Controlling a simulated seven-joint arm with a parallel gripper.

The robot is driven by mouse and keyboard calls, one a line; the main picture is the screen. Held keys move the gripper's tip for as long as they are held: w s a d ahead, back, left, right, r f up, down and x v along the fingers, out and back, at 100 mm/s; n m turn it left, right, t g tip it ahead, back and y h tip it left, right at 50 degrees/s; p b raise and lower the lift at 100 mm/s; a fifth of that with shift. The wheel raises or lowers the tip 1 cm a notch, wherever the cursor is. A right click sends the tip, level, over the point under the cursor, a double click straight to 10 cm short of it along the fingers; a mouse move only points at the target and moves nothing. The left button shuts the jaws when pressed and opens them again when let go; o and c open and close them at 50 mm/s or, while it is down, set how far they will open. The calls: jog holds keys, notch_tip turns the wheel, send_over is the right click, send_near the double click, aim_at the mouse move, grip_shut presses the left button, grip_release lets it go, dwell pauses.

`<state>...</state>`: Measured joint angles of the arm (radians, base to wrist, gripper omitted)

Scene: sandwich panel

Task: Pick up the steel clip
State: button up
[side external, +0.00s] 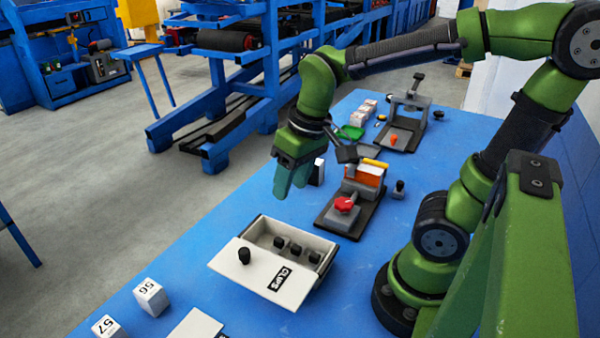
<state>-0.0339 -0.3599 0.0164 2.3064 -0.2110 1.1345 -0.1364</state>
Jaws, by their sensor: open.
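A pale box (325,262) labelled "CLIPS" stands on the blue table, with its lid (248,280) slid partly off toward the front left. The lid carries a black knob (244,256). Several small dark pieces (296,249) sit in the open part of the box. They are too small to tell whether one is the steel clip. My gripper (291,190) is above the table, higher than the box and behind it in the picture, with green fingers pointing down. It is open, and I see nothing held between the fingers.
A fixture with a red knob (345,203) and an orange block (365,176) stands right of my gripper. Numbered white blocks (151,297) sit front left. The blue table (215,235) is clear left of the box.

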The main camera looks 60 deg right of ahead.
jog(key=n+g, duration=0.1)
jog(key=g, duration=0.1)
jog(key=n+h, duration=0.1)
send_over(296, 246)
jog(key=shift+g, duration=0.3)
notch_tip(296, 246, down, 11)
jog(key=shift+s, duration=0.15)
jog(key=shift+f, duration=3.1)
grip_shut()
